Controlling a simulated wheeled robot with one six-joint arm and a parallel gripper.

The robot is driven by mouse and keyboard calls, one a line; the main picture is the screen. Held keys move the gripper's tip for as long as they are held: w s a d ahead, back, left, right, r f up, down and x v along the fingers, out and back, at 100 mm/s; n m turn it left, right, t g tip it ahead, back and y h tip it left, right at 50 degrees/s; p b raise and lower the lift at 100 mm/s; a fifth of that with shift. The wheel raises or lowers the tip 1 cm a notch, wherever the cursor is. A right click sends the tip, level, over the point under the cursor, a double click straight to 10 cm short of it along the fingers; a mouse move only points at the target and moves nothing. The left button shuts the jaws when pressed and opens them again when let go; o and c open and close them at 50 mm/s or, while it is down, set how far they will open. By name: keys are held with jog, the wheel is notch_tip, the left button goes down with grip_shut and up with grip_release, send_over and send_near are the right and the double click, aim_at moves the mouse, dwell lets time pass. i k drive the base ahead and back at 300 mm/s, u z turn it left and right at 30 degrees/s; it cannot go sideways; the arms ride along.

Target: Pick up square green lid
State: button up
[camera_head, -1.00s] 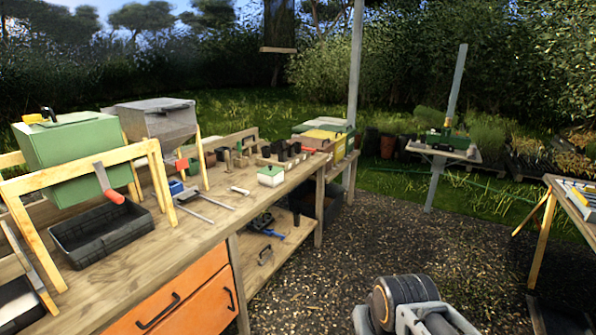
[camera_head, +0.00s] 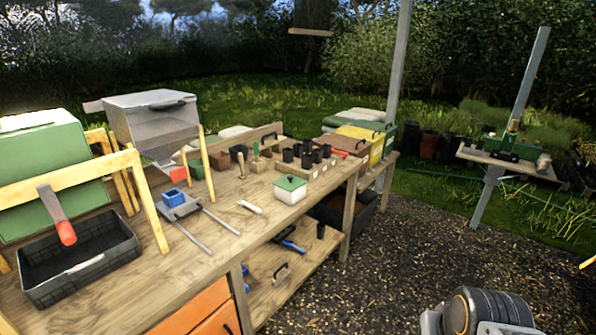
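A small white square box with a square green lid (camera_head: 290,183) stands on the wooden bench, near its front edge. The lid sits on top of the white box (camera_head: 288,196) and has a small knob. Part of my arm shows at the bottom right, well to the right of the bench and apart from the lid. My gripper's fingers are not visible.
The bench (camera_head: 150,279) holds a black tray (camera_head: 78,260), a white-handled tool (camera_head: 249,207) and a rack of black pots (camera_head: 308,158). Wooden frames and a grey hopper (camera_head: 152,118) stand at left. Gravel ground (camera_head: 400,240) is clear right of the bench.

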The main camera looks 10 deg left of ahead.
aim_at(291, 184)
jog(key=i, duration=2.85)
jog(key=u, duration=3.9)
jog(key=i, duration=0.5)
jog(key=u, duration=0.1)
